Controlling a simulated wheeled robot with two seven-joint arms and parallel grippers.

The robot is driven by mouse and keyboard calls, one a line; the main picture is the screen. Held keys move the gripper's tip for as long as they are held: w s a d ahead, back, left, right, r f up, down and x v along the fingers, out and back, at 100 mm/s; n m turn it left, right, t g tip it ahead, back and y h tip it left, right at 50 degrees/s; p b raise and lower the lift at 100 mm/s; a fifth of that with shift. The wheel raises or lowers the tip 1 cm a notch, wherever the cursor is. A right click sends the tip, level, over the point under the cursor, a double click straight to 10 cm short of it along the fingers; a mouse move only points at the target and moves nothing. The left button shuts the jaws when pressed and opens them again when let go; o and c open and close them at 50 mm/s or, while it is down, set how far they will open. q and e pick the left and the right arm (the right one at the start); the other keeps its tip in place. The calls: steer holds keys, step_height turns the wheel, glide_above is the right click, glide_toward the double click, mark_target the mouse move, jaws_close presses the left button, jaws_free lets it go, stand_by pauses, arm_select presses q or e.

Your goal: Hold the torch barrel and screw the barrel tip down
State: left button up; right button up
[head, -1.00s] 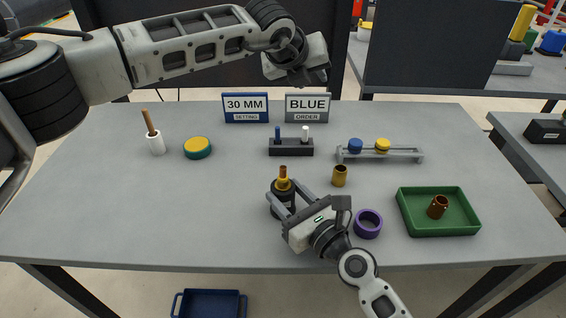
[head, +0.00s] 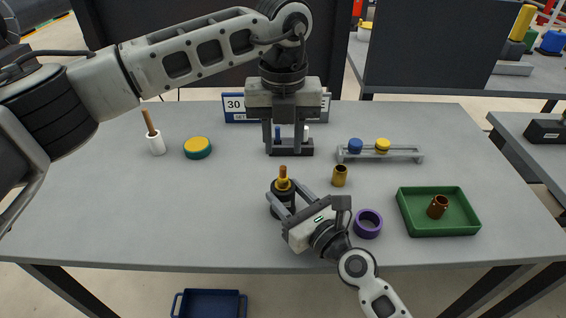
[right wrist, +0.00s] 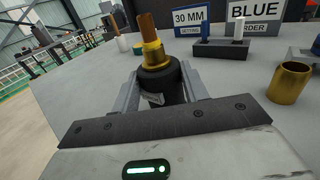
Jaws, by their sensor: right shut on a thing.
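The torch barrel (head: 281,209) is a black upright cylinder with a yellow collar (head: 282,185) and a copper-brown tip (head: 283,171) on top. My right gripper (head: 281,202) is shut on the black barrel, one finger on each side. In the right wrist view the barrel (right wrist: 160,88) stands between the fingers, with the brass-yellow collar (right wrist: 154,55) and copper tip (right wrist: 148,28) above them. My left gripper (head: 284,142) points down with its fingers apart and empty, behind the barrel and higher than it, in front of the dark peg block.
A dark block (head: 291,151) holds a blue and a white peg. A brass cup (head: 340,176), purple ring (head: 368,223) and green tray (head: 438,231) with a copper part lie to the right. A grey rack (head: 400,156) is behind. The front left of the table is clear.

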mark_target(283, 167)
arm_select(q)
step_height(283, 167, down, 6)
steer(key=shift+f, duration=0.1)
jaws_close()
